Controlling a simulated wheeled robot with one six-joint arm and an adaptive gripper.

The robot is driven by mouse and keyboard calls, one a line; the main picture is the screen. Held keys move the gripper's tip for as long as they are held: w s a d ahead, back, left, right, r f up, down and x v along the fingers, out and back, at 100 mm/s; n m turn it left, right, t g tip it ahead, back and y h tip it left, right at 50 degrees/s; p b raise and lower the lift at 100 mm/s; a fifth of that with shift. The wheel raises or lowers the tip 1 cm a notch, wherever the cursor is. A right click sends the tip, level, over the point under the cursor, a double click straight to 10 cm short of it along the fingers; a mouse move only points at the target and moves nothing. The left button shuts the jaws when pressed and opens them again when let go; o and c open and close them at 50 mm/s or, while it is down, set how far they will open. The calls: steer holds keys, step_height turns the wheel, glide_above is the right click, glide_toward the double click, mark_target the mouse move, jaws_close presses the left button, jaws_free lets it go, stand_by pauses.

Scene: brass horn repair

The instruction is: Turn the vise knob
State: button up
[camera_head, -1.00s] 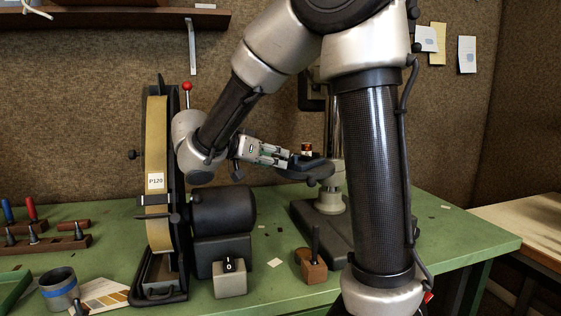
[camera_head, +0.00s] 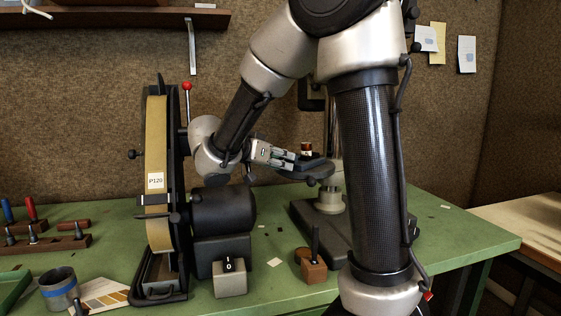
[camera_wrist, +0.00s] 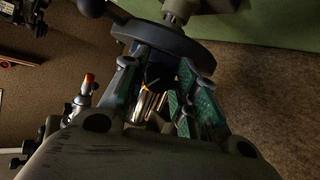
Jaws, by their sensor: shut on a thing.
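My gripper (camera_head: 294,161) reaches in from the left at the dark table of the drill-press-like stand, with its fingers pointing right. In the wrist view its two green-padded fingers (camera_wrist: 162,78) are closed in on a small dark knob (camera_wrist: 158,76) with an orange mark. The knob sits between the fingertips, against the edge of a dark round plate (camera_wrist: 172,42). Silvery rods show behind it, between the fingers. The knob is hidden by the fingers in the head view, and the vise body cannot be made out clearly.
A belt grinder (camera_head: 157,180) with a dark motor (camera_head: 223,210) stands close left of my arm. A small brown block with a dark lever (camera_head: 314,270) is in front of the stand base (camera_head: 318,232). A red-topped part (camera_head: 306,148) is just above my fingers.

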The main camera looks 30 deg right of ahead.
steer(key=shift+w+n+g+h, duration=0.1)
steer(key=shift+n+g+h, duration=0.6)
steer(key=shift+n+g, duration=0.9)
steer(key=shift+n+t, duration=0.4)
steer(key=shift+n, duration=0.2)
steer(key=o, duration=1)
steer(key=shift+a, duration=0.1)
steer(key=v, duration=1.2)
steer(key=shift+f, duration=0.1)
